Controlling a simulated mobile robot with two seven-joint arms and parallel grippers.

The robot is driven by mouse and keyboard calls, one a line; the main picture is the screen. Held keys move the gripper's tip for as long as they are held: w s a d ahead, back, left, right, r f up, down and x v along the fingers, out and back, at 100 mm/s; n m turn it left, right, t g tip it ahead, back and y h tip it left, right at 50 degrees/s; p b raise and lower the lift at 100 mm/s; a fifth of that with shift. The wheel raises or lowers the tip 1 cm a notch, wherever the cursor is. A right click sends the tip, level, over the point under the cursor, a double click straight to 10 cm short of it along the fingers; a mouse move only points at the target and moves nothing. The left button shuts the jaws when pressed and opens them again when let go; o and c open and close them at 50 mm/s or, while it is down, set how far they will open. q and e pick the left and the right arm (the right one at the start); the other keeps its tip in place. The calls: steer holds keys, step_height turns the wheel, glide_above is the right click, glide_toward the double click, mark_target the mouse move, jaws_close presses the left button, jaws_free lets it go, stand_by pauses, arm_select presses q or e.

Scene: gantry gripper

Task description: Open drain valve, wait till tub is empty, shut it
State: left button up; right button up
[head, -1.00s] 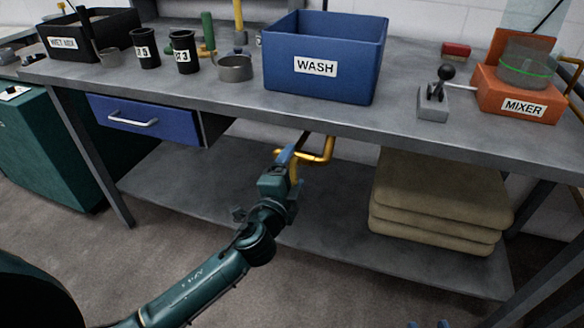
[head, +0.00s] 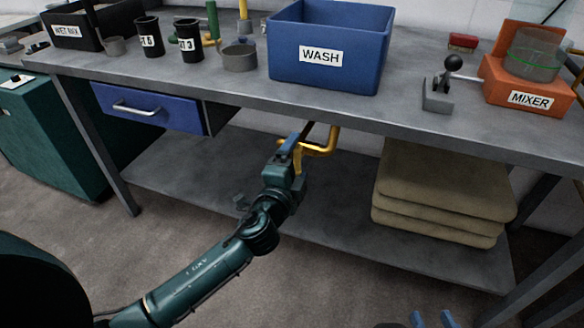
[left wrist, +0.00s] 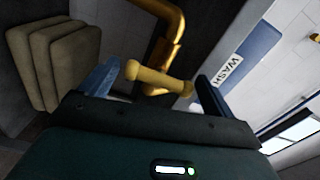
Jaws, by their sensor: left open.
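The blue tub marked WASH (head: 328,50) stands on the bench; its inside bottom is hidden, so I cannot tell the water level. A yellow drain pipe (head: 322,148) bends below the bench under the tub. The pipe also shows in the left wrist view (left wrist: 168,40), with a yellow valve handle (left wrist: 160,78) across its lower end. My left gripper (head: 294,143) is open below the bench at the pipe. In the left wrist view the handle lies between its two blue fingers (left wrist: 157,85), with gaps at both sides. My right gripper (head: 433,319) shows only its spread blue fingertips at the bottom edge.
A blue drawer (head: 150,108) hangs under the bench (head: 420,122) at left. Folded tan stacks (head: 440,195) sit on the lower shelf (head: 335,215) at right. The orange mixer (head: 520,95), a small lever box (head: 438,98) and dark cups (head: 188,42) stand on the bench top.

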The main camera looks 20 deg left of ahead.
arm_select(q)
steer(key=s, duration=1.3)
steer(key=shift+a+b, duration=0.25)
steer(key=shift+b, duration=0.05)
